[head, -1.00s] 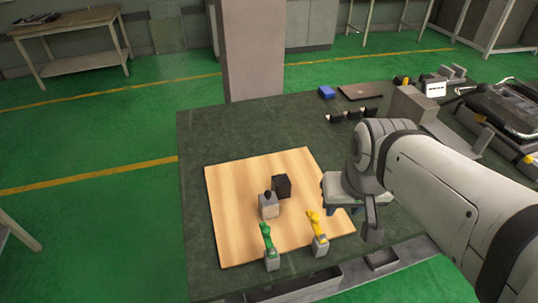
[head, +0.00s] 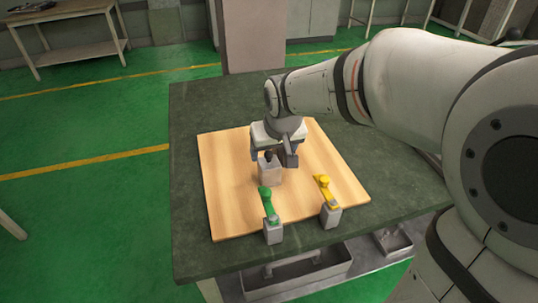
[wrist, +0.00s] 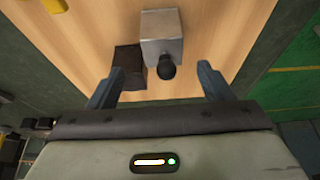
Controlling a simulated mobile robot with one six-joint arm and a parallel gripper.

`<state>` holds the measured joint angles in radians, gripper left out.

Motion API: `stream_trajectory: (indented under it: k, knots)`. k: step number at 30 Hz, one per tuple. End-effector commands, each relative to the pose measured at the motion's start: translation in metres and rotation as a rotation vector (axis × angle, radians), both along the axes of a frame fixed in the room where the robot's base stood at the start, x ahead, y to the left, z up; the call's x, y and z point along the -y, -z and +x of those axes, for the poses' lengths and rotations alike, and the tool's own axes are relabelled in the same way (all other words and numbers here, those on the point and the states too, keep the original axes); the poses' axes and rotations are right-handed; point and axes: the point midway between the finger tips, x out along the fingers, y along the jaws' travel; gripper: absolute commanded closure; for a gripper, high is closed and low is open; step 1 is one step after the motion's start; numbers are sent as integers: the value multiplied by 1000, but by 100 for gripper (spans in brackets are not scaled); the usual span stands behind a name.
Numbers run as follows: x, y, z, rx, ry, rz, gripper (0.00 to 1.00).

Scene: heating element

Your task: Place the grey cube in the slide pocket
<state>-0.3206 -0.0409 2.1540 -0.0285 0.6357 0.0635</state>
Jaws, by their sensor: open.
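A light grey cube-like block (head: 269,174) with a black knob (wrist: 168,70) stands on the wooden board (head: 225,205). It also shows at the top middle of the wrist view (wrist: 162,38). My gripper (head: 273,150) is just behind and above the grey block. In the wrist view its open, empty fingers (wrist: 158,86) are apart, with the black knob and part of the dark block near the gap. I cannot make out a slide pocket.
A green lever (head: 268,202) and a yellow lever (head: 326,190) on grey blocks stand near the board's front edge. The board lies on a dark green table (head: 190,125). Its left part is clear. Metal trays (head: 296,274) show below the front edge.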

Motion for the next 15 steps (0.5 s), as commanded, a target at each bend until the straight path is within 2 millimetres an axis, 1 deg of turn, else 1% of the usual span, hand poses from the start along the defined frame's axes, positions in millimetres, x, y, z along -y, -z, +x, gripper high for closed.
stream_trajectory:
  k: [1, 8, 12, 15]
  knots:
    - [-1, 7, 2, -3, -1, -1, 26]
    - [-5, 32, 8, -3, -1, -1, 26]
    - [-9, 54, 12, -5, -1, -2, 26]
    - [-10, 64, 17, -3, -1, -1, 26]
